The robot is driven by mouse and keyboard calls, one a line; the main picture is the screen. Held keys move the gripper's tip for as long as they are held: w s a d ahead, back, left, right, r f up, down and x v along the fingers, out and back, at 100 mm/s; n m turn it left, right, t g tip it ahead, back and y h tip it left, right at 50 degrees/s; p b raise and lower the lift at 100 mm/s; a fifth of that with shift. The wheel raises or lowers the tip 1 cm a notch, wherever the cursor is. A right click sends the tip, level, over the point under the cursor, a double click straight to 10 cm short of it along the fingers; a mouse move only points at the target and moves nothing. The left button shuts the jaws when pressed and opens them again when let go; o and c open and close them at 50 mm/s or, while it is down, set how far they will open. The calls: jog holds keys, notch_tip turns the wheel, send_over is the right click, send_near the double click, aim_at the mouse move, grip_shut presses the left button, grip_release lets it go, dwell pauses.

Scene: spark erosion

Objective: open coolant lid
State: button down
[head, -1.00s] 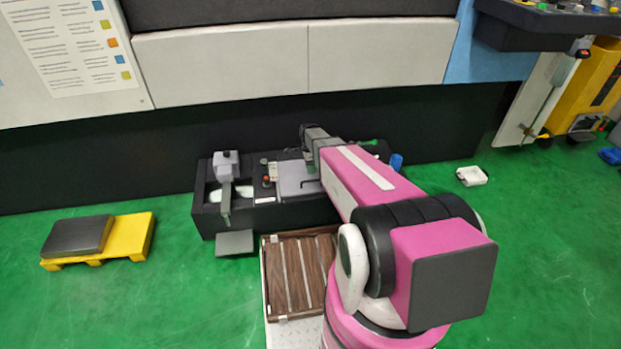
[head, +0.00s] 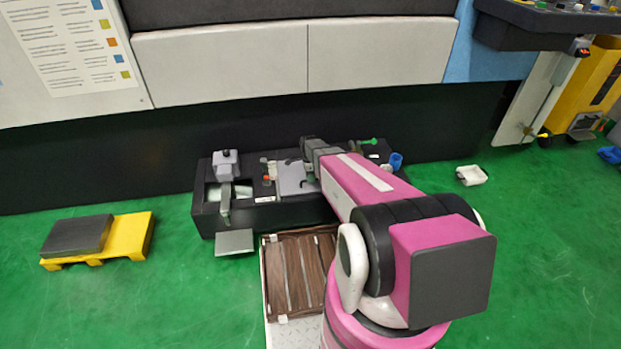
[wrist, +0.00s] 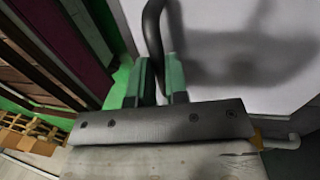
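The coolant lid (head: 291,181) is a light grey plate on top of the black coolant unit (head: 290,216) in the head view. It looks about flat. Its dark handle shows at its right side. In the wrist view the pale lid surface (wrist: 235,50) fills the upper right, and the curved black handle (wrist: 152,25) rises from it. My gripper (wrist: 161,80) has its two green-tipped fingers close together, one on each side of the handle, and looks shut on it. In the head view the fingertips are hidden by my arm.
A grey box-like part (head: 226,165) stands at the unit's left end, a blue cup (head: 396,160) at its right. A brown slatted crate (head: 300,275) lies in front. A yellow pallet (head: 130,240) is at left.

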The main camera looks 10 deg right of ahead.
jog(key=s, duration=1.9)
jog(key=shift+s, duration=0.25)
jog(key=c, duration=1.1)
grip_release()
jog(key=r, duration=0.3)
jog(key=w+r, duration=0.1)
jog(key=r, duration=0.3)
jog(key=w+r, duration=0.1)
jog(key=r, duration=0.2)
jog(key=shift+w+r, duration=0.1)
jog(key=shift+r, duration=0.25)
jog(key=s+r+n, duration=0.1)
jog(key=r+n, duration=0.3)
jog(key=n, duration=0.2)
jog(key=s+r+n+t, duration=0.1)
jog(key=s+r+n, duration=0.1)
jog(key=r+n, duration=0.3)
jog(key=s+r+n+t, duration=0.1)
jog(key=r+n, duration=0.3)
jog(key=n, duration=0.3)
jog(key=shift+s+d+r, duration=0.2)
jog(key=shift+d+r, duration=0.05)
